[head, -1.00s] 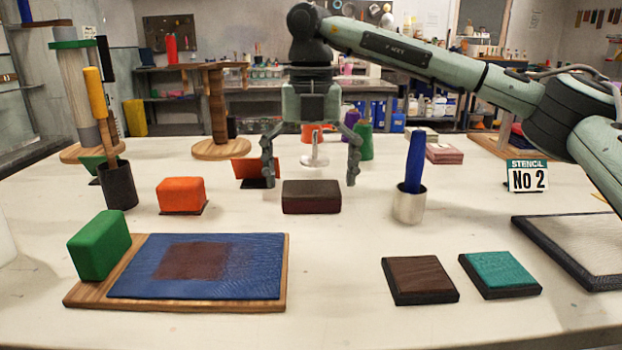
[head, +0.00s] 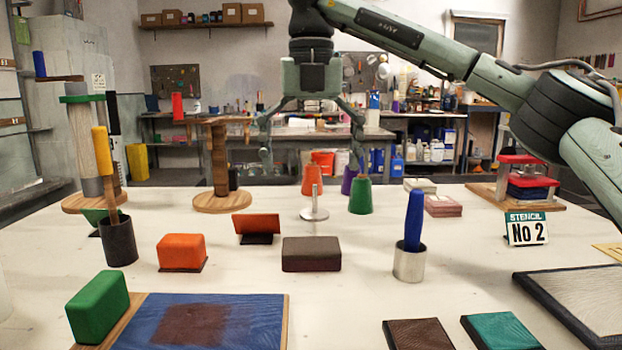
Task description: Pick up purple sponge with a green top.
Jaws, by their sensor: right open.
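I cannot make out a purple sponge with a green top for certain. A block with a dark brown top and a dull purple-brown side (head: 311,254) lies in the middle of the table. A green block (head: 98,306) stands at the front left, and an orange block (head: 181,252) lies left of the middle one. My right gripper (head: 312,160) is open and empty, its fingers wide apart, raised and pointing down; in the picture it is above the middle block. My left gripper is not in view.
A metal cup with a blue handle (head: 408,262) stands right of the middle block. An orange stand (head: 257,228), a small metal post (head: 314,208) and a green cone (head: 360,196) are behind. A stencil sign (head: 526,229) stands at right. Bare table surrounds the middle block.

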